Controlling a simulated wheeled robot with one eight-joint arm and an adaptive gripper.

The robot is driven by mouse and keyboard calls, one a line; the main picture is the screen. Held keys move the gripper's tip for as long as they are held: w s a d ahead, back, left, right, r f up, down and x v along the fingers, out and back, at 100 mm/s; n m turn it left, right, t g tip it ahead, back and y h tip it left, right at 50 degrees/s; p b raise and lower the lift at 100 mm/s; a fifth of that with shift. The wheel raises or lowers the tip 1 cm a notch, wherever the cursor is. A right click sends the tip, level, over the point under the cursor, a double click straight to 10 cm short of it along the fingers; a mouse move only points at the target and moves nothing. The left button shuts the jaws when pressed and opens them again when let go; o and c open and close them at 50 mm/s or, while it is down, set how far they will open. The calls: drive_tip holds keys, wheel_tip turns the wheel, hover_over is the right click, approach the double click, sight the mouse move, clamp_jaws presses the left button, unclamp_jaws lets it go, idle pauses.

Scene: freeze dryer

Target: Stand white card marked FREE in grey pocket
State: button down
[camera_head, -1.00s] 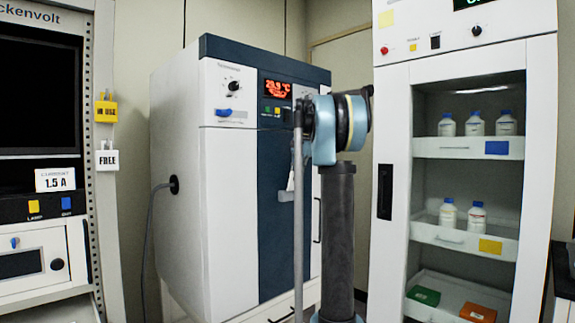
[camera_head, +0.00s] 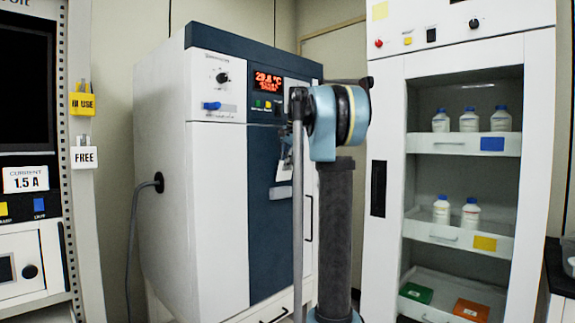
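The white card marked FREE (camera_head: 84,157) hangs upright on the pale post at the left, below a yellow IN USE card (camera_head: 82,102). A small pale grey piece (camera_head: 281,193), which may be the grey pocket, shows on the freeze dryer's dark blue panel. My arm partly covers that area, and a whitish tag-like shape (camera_head: 285,166) shows just above it. I cannot tell whether the two touch. My arm stands folded in the middle of the view. I cannot make out my gripper's fingers, and nothing is seen near the FREE card.
The freeze dryer (camera_head: 219,170) stands behind my arm, with a cable on its left side. An instrument rack (camera_head: 30,195) is at the far left. An open-fronted white cabinet (camera_head: 392,130) at the right holds bottles and coloured boxes. Wall gap separates rack and dryer.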

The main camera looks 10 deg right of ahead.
sight(283, 179)
drive_tip(key=shift+w+f, duration=0.1)
drive_tip(key=shift+f, duration=0.45)
drive_tip(key=shift+a+f, duration=0.1)
drive_tip(key=shift+f, duration=0.05)
drive_tip(key=shift+a+f, duration=0.15)
drive_tip(key=shift+f, duration=0.2)
drive_tip(key=shift+f, duration=0.2)
drive_tip(key=shift+x, duration=2.05)
drive_tip(key=shift+a, duration=0.1)
drive_tip(key=c, duration=1.7)
unclamp_jaws()
